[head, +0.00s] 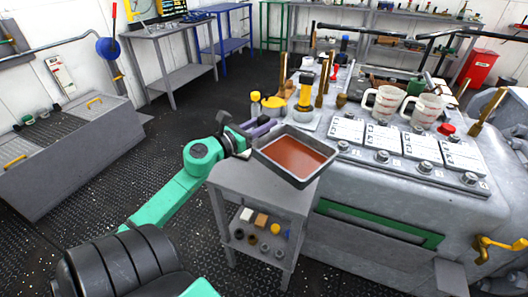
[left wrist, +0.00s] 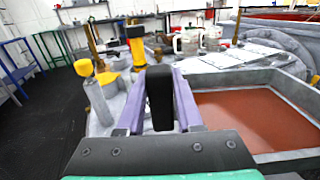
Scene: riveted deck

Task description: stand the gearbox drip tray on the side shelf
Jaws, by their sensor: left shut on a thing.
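The gearbox drip tray (head: 323,180) is a shallow grey rectangular tray with reddish-brown liquid inside. It is at the top of the small grey side shelf (head: 237,176), over its back right part; I cannot tell whether it touches the top. In the left wrist view the tray (left wrist: 290,88) fills the right side. My left gripper (head: 262,128) is at the tray's far left edge. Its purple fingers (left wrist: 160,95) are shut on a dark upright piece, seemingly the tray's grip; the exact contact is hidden. My right gripper is not in view.
A big grey machine housing (head: 375,205) stands right of the side shelf, with two white mugs (head: 383,103) on top. Yellow-capped bottles (head: 305,92) stand behind the tray. Small items sit on the shelf's lower level (head: 255,243). The left part of the side shelf's top is bare.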

